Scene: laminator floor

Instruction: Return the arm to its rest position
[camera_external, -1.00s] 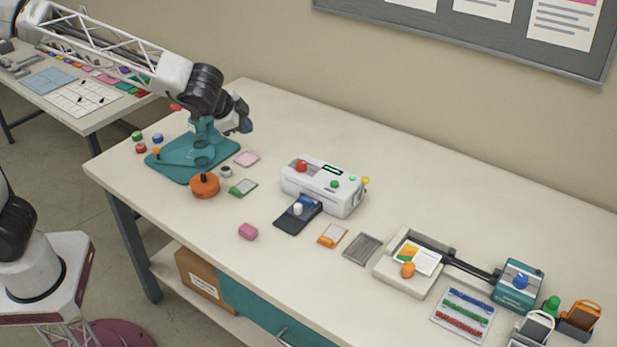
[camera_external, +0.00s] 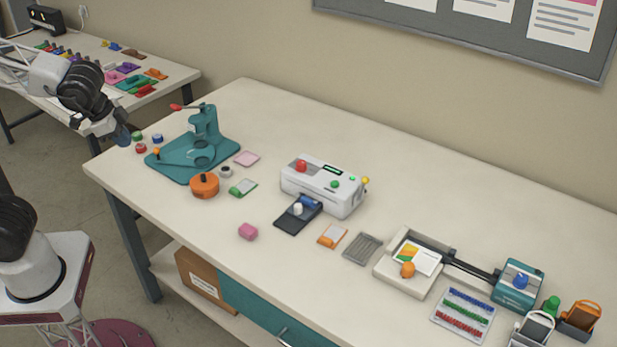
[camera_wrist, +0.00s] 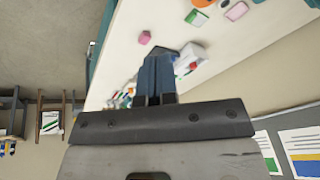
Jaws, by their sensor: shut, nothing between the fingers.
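My gripper (camera_external: 121,136) is at the left in the external view, just off the left end of the main table (camera_external: 400,190). Its dark blue fingers are together and hold nothing. In the wrist view the shut gripper (camera_wrist: 155,62) is in the middle, with the white table (camera_wrist: 235,45) behind it. The gripper is left of the teal press (camera_external: 203,125) and apart from it.
Small green, blue and red pieces (camera_external: 141,149) lie at the table's left end. A white laminator (camera_external: 322,187) stands mid-table. An orange round container (camera_external: 204,186) stands in front of the press. A second table (camera_external: 170,72) with colored items is behind my arm.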

